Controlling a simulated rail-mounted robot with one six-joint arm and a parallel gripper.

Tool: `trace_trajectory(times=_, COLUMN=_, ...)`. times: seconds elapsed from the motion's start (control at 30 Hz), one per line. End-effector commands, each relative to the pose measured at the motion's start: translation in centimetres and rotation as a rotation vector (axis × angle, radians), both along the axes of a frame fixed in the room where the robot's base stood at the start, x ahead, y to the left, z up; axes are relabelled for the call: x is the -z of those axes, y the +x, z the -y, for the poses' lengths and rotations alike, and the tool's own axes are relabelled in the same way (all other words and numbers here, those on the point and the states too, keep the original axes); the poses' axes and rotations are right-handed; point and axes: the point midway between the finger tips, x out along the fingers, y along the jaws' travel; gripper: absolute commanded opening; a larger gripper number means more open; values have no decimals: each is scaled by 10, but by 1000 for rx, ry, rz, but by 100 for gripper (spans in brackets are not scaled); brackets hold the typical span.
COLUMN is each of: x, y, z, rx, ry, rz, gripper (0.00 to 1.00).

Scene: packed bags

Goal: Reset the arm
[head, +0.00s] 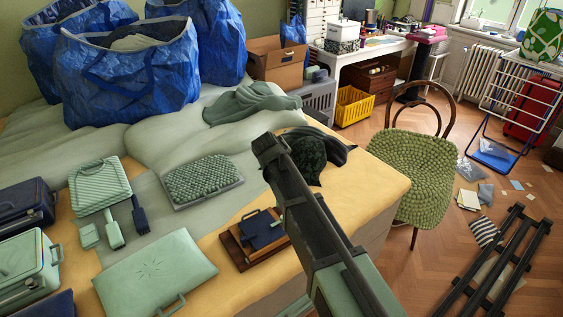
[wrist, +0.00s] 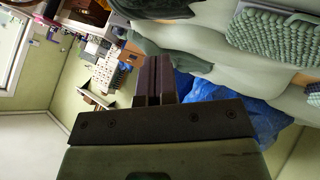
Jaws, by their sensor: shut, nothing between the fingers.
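My gripper (wrist: 154,80) shows in the wrist view with its two dark fingers side by side, closed together and empty. In the head view my dark and green arm reaches up from the bottom, right of centre, over the front edge of the bed (head: 385,190). Its far end is above the bed, left of a dark bag (head: 335,150). Whether the fingertips show in the head view is hard to tell. In the wrist view the scene is tilted, and a green textured case (wrist: 275,40) lies at the upper right, apart from the fingers.
Blue bags (head: 130,80) stand at the back left of the bed. Green cases (head: 155,270) and a brown case with a navy pouch (head: 262,228) lie in front. A green chair (head: 412,170) stands right of the bed. A dark rack (head: 490,265) lies on the floor.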

Motion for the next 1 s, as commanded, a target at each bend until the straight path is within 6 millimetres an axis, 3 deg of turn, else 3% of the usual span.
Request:
trace_trajectory(times=0.1, x=2, y=-2, z=2, rx=12, ry=-1, rz=-17, gripper=0)
trace_trajectory(times=0.17, x=10, y=-16, z=6, rx=48, ry=11, rz=-81, gripper=0)
trace_trajectory(times=0.27, x=25, y=-75, z=32, rx=134, ry=60, rz=-245, gripper=0)
trace_trajectory(times=0.5, x=29, y=-250, z=158, rx=441, ry=261, rz=-675, gripper=0)
trace_trajectory(times=0.6, x=22, y=-294, z=195, rx=530, ry=338, rz=-740, gripper=0)
trace_trajectory(times=0.73, x=19, y=-297, z=223, rx=594, ry=369, rz=-729, gripper=0)
trace_trajectory(times=1.0, x=20, y=-296, z=225, rx=599, ry=371, rz=-728, gripper=0)
